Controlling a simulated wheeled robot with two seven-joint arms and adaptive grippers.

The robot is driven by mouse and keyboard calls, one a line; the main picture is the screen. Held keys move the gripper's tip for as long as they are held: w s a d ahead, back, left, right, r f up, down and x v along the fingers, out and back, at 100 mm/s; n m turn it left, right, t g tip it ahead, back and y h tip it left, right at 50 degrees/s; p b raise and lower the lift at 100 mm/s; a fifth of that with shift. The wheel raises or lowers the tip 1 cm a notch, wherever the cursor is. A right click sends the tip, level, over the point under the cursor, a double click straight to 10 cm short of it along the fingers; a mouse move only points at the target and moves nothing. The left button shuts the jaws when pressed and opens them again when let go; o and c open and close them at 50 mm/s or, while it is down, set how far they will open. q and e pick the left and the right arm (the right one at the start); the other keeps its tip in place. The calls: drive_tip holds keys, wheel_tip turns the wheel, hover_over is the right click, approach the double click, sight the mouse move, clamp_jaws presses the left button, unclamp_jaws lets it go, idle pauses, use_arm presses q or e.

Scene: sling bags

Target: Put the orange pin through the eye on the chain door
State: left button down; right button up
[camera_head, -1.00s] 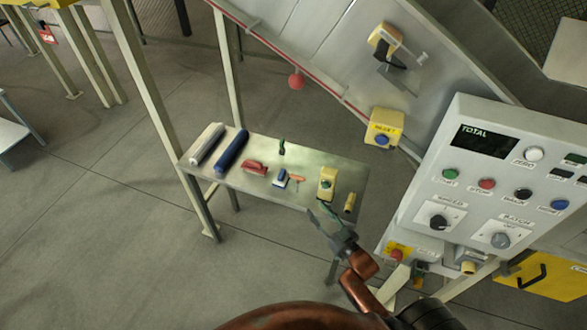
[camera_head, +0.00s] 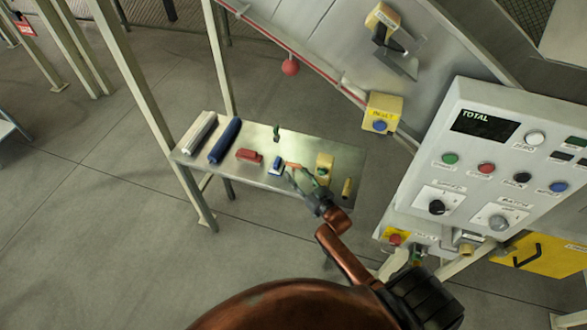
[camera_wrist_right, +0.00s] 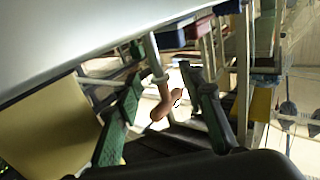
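The orange pin (camera_head: 291,164) lies on a small metal side table (camera_head: 258,193), partly hidden by my right gripper. My right gripper (camera_head: 298,173) is over the table's front part, fingers apart, right at the pin. In the right wrist view the orange pin (camera_wrist_right: 162,108) shows between the two green-padded fingers (camera_wrist_right: 165,112), with visible gaps on both sides. A large grey panel (camera_head: 300,30) with a red edge stands behind. It bears a yellow switch box with a metal bracket (camera_head: 402,62). I cannot make out the chain door's eye. My left gripper is not in view.
On the table are a white roll (camera_head: 198,133), a blue roll (camera_head: 225,140), a red item (camera_head: 249,156), a blue-and-white item (camera_head: 276,165), a yellow box (camera_head: 324,163) and a small yellow cylinder (camera_head: 347,188). A control console (camera_head: 480,205) stands close on the right.

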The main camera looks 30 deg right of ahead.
drive_tip(key=shift+w+a+f, duration=0.1)
drive_tip(key=shift+w, duration=0.85)
drive_tip(key=shift+c, duration=1)
drive_tip(key=c, duration=0.5)
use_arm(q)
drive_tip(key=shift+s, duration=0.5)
use_arm(e)
clamp_jaws()
